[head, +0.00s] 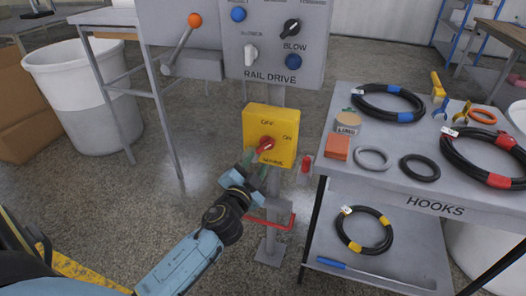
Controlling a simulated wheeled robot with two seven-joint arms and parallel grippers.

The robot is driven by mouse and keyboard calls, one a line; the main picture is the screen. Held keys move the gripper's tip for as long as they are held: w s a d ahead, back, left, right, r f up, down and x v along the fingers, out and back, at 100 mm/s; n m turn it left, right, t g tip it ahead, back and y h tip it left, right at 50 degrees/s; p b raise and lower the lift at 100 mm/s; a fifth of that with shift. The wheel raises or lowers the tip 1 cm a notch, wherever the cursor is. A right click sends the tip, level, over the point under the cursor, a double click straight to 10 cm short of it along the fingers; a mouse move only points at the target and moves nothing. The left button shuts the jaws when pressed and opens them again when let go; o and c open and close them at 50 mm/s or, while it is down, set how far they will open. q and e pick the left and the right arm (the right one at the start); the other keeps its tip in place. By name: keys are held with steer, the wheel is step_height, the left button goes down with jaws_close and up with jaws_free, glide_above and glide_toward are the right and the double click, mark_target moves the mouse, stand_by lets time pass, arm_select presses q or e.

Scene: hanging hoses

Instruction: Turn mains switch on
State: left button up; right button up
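The mains switch is a yellow box (283,122) on a grey post, marked OFF at the top, ON at the right and MAINS below. Its red rotary knob (266,144) sits in the middle of the face; its exact pointing is too small to tell. My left gripper (259,166) is just below and in front of the knob, its fingers apart with nothing seen between them. Whether a fingertip touches the box I cannot tell. My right gripper is not in view.
Above the box is the grey RAIL DRIVE panel (270,77) with knobs, and an orange-tipped lever (194,20) at its left. A grey HOOKS table (395,183) with coiled hoses stands close at the right. A white bin (75,75) is at the left.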

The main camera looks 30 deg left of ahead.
mark_target(265, 148)
arm_select(q)
steer(key=x, duration=0.5)
steer(key=shift+w+a, duration=0.1)
steer(key=shift+w, duration=0.25)
steer(key=shift+w+a+b, duration=0.1)
steer(key=shift+w+b, duration=0.2)
steer(key=shift+w, duration=0.15)
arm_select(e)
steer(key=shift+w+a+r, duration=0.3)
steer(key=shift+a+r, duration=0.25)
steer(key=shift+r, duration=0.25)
arm_select(q)
steer(key=shift+c, duration=0.6)
jaws_close()
